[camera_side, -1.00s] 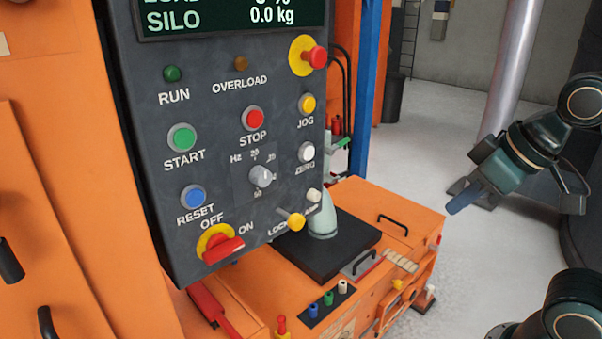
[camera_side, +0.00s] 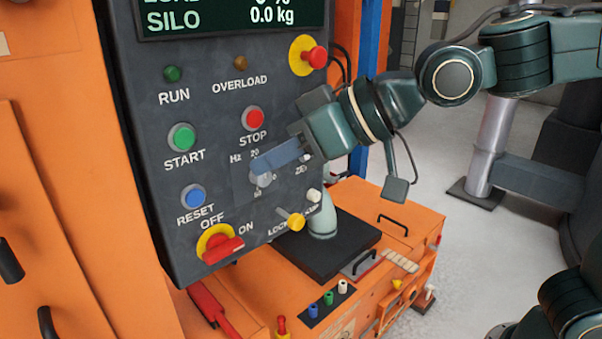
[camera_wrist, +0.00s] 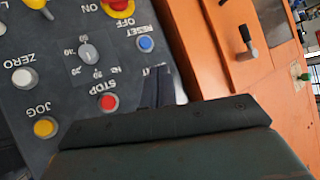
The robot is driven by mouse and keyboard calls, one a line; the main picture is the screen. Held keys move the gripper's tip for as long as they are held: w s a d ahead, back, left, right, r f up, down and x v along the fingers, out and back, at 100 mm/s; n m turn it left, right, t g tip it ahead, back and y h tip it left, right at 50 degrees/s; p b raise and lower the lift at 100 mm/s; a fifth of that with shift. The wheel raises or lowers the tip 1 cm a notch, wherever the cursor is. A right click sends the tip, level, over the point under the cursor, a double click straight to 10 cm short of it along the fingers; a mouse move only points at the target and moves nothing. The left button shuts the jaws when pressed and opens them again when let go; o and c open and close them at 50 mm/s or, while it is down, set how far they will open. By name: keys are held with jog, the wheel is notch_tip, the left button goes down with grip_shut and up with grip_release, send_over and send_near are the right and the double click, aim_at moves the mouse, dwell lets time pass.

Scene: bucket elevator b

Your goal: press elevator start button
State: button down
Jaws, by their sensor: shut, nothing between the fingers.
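The green START button (camera_side: 182,137) sits on the grey control panel (camera_side: 215,105), left of the red STOP button (camera_side: 255,118). My gripper (camera_side: 254,168) is shut and empty, in front of the panel. In the side view its blue-grey fingertips overlap the Hz dial (camera_side: 262,179), right of and below the START button. In the wrist view the closed fingers (camera_wrist: 158,84) lie between the STOP button (camera_wrist: 108,102) and the blue RESET button (camera_wrist: 146,44). There the START button is hidden behind the gripper. I cannot tell whether the fingers touch the panel.
A yellow-ringed red switch (camera_side: 218,244) is at the panel's lower left, and a red emergency knob (camera_side: 317,57) at its upper right. A yellow LOCK knob (camera_side: 296,221) sticks out at the bottom. The orange cabinet (camera_side: 70,200) stands to the left.

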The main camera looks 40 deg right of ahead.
jog(key=shift+y, duration=0.6)
jog(key=a, duration=0.4)
jog(key=shift+w+a+r, duration=0.15)
jog(key=shift+r, duration=0.25)
jog(key=shift+w, duration=0.1)
jog(key=shift+w, duration=4.3)
jog(key=shift+w, duration=0.8)
jog(key=shift+s, duration=0.8)
jog(key=shift+s, duration=0.1)
jog(key=shift+s, duration=2.45)
